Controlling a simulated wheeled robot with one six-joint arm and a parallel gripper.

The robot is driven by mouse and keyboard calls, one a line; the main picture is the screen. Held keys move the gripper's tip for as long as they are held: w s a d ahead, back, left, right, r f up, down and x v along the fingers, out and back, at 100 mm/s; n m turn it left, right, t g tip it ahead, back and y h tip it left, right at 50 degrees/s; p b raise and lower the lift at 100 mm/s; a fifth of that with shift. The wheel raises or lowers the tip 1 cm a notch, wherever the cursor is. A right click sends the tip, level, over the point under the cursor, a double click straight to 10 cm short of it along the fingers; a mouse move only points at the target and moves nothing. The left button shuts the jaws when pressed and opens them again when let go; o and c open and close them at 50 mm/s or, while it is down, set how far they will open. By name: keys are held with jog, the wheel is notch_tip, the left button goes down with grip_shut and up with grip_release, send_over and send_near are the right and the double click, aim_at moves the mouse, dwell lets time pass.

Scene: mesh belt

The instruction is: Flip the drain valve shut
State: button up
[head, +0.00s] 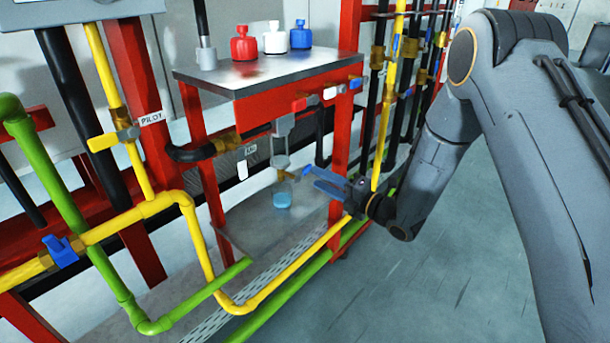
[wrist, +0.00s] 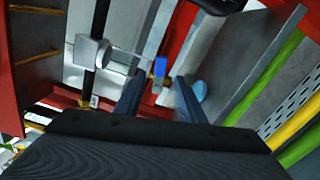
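The drain valve, a small brass body with a blue handle (wrist: 160,68), shows in the wrist view at the end of a clear glass tube (wrist: 122,60). In the head view the glass tube (head: 281,143) hangs under the metal-topped stand, above a beaker of blue liquid (head: 283,195). The valve is too small there to make out its handle. My gripper (head: 316,178) is right of the tube's lower end, its fingers pointing left. In the wrist view my gripper (wrist: 158,94) is open and empty, with the handle ahead between the fingertips, apparently without contact.
The beaker (wrist: 200,90) is close beyond the right finger. Red stand legs (head: 338,170) and a grey lower shelf (head: 265,225) bound the space. Yellow and green pipes (head: 290,275) run low in front.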

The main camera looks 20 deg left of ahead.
aim_at(306, 172)
jog(key=x, duration=0.6)
jog(key=shift+w+a, duration=0.1)
jog(key=shift+a, duration=0.15)
grip_shut()
jog(key=shift+w+f+m+b, duration=0.1)
jog(key=shift+f+m+b, duration=0.1)
jog(key=shift+m, duration=0.6)
jog(key=shift+f+m+b, duration=0.1)
jog(key=shift+f+m, duration=0.15)
jog(key=shift+m, duration=0.55)
grip_release()
jog(key=v, duration=0.7)
jog(key=shift+d+p, duration=0.3)
jog(key=shift+d, duration=0.1)
